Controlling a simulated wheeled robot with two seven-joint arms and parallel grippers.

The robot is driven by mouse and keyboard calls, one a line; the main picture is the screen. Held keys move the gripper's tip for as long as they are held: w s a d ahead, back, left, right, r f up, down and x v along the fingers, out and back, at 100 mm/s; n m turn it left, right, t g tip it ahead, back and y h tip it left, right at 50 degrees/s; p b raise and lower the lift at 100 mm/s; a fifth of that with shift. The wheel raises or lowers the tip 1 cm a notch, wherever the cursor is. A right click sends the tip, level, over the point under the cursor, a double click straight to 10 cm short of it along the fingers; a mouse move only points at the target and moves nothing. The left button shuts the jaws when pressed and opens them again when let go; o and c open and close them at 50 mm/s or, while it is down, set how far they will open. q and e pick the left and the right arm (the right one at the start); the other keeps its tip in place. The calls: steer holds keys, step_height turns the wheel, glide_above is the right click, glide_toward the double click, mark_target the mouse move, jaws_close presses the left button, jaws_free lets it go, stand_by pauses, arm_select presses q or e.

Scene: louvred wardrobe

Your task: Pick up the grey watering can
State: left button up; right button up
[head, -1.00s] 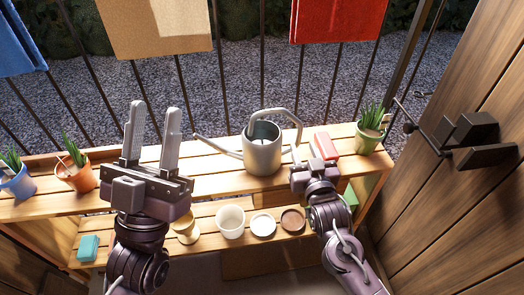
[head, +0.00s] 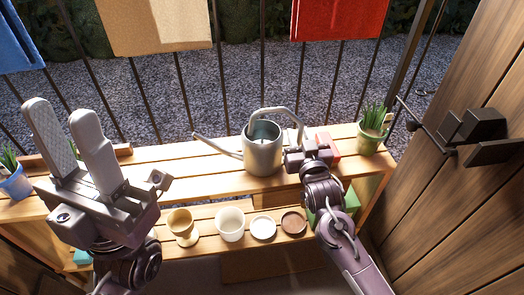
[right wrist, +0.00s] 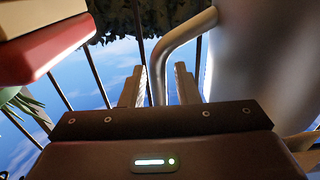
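The grey watering can (head: 262,152) stands upright on the top board of the wooden bench (head: 215,183), spout to the left and handle arching to the right. My right gripper (head: 297,142) is at the can's right side, by the handle. In the right wrist view its fingers (right wrist: 164,88) are apart, with the can's curved handle (right wrist: 168,52) between them and a gap visible beside it. The can's body fills the right of that view. My left gripper (head: 72,130) is open and empty, raised over the bench's left end.
A red block (head: 328,146) lies just right of my right gripper, with a potted plant (head: 373,130) beyond it. A blue pot (head: 16,184) is at far left. Cups and saucers stand on the lower shelf (head: 205,208). Railings run behind; a wooden door (head: 462,190) is at right.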

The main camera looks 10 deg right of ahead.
jaws_close()
steer(key=shift+f, duration=0.1)
stand_by(1.0)
